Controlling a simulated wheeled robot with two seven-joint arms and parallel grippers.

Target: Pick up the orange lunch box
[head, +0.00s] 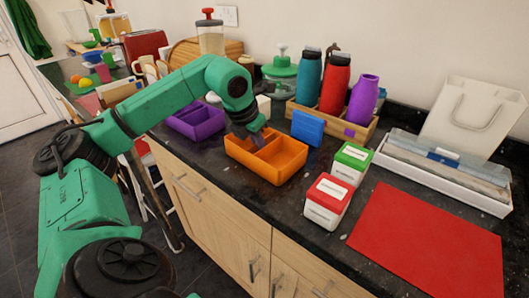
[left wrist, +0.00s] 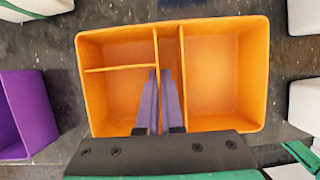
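The orange lunch box (head: 282,172) stands open on the dark counter near its front edge. In the left wrist view the lunch box (left wrist: 262,75) fills the middle, with inner dividers making several compartments. My left gripper (head: 258,135) reaches down into it from above. In the left wrist view the purple fingers of my left gripper (left wrist: 160,75) are close together, one on each side of an inner divider, and look shut on it. Their lower contact is partly hidden. The box looks level and I see no clear gap under it. My right gripper is not in view.
A purple box (head: 198,122) stands left of the lunch box. A blue box (head: 307,127) is behind it. Green-lidded (head: 351,162) and red-lidded (head: 327,200) containers stand to the right, before a red mat (head: 430,240). A wooden crate (head: 335,122) holds bottles behind.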

